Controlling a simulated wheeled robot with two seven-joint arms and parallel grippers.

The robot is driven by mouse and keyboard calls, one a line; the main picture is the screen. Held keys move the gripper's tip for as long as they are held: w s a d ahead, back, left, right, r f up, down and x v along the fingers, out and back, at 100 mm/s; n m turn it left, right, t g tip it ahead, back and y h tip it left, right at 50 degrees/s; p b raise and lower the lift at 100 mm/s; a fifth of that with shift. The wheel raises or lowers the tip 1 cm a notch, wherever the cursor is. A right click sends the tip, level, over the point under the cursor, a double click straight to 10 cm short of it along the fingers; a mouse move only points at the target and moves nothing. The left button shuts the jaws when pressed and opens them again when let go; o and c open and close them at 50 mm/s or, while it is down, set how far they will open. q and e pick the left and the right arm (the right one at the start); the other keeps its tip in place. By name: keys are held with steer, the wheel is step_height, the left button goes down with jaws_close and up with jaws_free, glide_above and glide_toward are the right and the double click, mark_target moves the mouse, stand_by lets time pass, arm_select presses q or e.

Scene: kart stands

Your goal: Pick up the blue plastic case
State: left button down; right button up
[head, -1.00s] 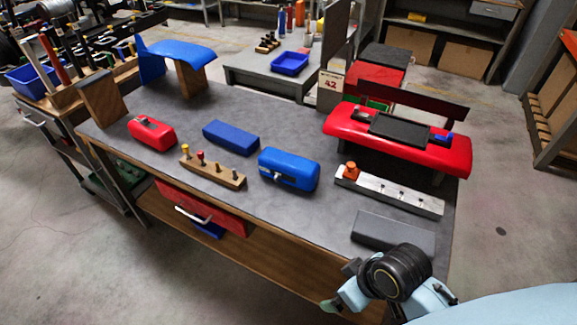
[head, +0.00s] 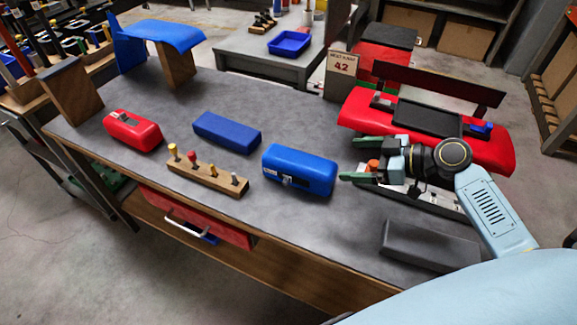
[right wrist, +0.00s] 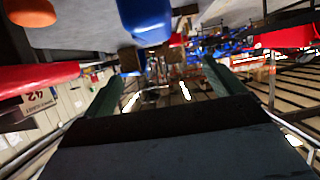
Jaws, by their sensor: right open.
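A bright blue case (head: 299,172) with rounded edges and a small latch lies on the grey tabletop (head: 330,235), near the middle. A darker, plain blue block-like case (head: 227,132) lies behind it to the left. My right gripper (head: 360,160) comes in from the right, just right of the bright blue case. Its green fingers are apart, with nothing between them, and point left. In the right wrist view the open fingers (right wrist: 160,88) show, with a blue object (right wrist: 147,22) ahead at the top, likely the bright blue case. My left gripper is out of view.
A red case (head: 132,130) and a wooden block with several pegs (head: 207,179) lie to the left. A metal strip with an orange knob (head: 373,165) is beneath my right gripper. A red padded piece (head: 490,155) is behind it. A dark grey block (head: 430,245) lies front right.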

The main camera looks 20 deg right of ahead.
steer(key=f, duration=0.1)
glide_toward(300, 158)
steer(key=x, duration=0.3)
steer(key=shift+s+f+b, duration=0.15)
steer(key=shift+s+b, duration=0.05)
steer(key=shift+b, duration=0.1)
steer(key=shift+w+a+f, duration=0.15)
steer(key=shift+w+a, duration=0.15)
steer(key=x, duration=0.3)
steer(key=shift+w+a, duration=0.25)
steer(key=shift+w, duration=0.1)
steer(key=shift+w+a+f, duration=0.25)
steer(key=shift+w+a, duration=0.05)
steer(key=shift+w, duration=0.05)
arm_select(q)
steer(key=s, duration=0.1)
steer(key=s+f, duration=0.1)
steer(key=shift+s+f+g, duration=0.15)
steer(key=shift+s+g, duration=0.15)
arm_select(e)
steer(key=shift+c, duration=0.8)
steer(key=c, duration=1.1)
